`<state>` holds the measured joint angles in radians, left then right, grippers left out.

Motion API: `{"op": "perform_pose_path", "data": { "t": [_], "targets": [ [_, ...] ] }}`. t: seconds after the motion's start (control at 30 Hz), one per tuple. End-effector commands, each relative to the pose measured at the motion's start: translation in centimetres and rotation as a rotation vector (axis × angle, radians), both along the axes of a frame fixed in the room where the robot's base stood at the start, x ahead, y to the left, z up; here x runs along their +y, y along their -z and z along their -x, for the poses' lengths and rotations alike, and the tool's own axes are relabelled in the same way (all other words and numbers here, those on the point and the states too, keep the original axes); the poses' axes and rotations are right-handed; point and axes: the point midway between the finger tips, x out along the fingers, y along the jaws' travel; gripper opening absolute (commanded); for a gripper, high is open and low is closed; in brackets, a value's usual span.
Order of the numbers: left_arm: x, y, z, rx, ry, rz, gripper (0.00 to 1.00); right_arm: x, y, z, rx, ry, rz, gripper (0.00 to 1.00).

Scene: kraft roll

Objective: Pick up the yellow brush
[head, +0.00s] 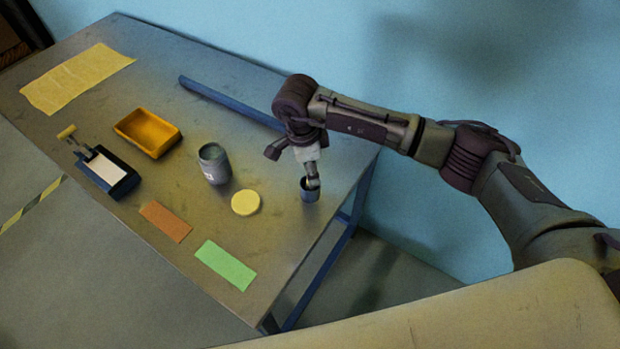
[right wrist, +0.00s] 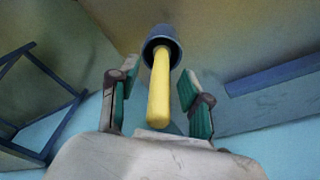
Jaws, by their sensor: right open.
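The yellow brush (right wrist: 159,90) shows in the right wrist view as a yellow handle sticking out of a dark blue-grey cup (right wrist: 162,40). Its lower end is hidden inside the cup. The cup (head: 309,190) stands near the right edge of the table in the head view, where my gripper covers the brush. My right gripper (right wrist: 158,98) is open, with one green-padded finger on each side of the handle and a gap to both. In the head view the right gripper (head: 312,180) is just over the cup. My left gripper is not in view.
On the metal table (head: 225,85) are a grey can (head: 214,164), a yellow disc (head: 245,202), an orange sheet (head: 165,222), a green sheet (head: 225,265), a yellow tray (head: 148,133), a paint tray with roller (head: 105,172) and kraft paper (head: 77,78). A blue bar (head: 230,103) runs along the back.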

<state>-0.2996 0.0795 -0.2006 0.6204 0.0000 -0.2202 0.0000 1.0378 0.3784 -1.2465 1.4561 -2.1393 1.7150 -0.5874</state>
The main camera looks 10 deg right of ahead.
Motion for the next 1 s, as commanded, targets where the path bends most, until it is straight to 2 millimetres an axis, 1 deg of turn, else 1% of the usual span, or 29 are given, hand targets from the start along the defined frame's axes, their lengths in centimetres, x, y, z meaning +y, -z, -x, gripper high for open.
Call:
{"op": "perform_pose_path", "data": {
  "t": [0.03,0.17,0.37,0.4,0.47,0.6,0.67,0.7,1.0],
  "targets": [
    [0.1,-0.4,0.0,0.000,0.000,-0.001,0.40,-0.1,0.5,0.1,0.004,0.001,0.000,0.48],
    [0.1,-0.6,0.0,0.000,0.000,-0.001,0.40,-0.2,1.6,0.0,0.000,-0.001,-0.001,0.48],
    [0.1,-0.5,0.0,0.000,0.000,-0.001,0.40,-0.2,1.8,0.0,-0.001,-0.001,-0.001,0.48],
    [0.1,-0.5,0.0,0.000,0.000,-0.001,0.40,-0.2,1.8,0.0,-0.001,-0.001,-0.001,0.46],
    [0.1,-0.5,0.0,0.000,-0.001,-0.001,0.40,-0.2,1.8,0.0,-0.001,-0.001,-0.001,0.36],
    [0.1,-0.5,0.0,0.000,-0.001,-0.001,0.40,-0.2,1.8,0.0,-0.001,-0.001,-0.001,0.13],
    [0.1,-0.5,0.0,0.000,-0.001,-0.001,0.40,-0.2,1.8,0.0,-0.001,-0.001,-0.002,0.03],
    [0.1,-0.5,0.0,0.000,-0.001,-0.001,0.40,-0.1,1.8,0.0,-0.001,-0.001,-0.002,0.00],
    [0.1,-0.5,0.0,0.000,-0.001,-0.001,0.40,-0.1,1.6,0.0,-0.002,-0.001,-0.002,0.00]
  ]
}}
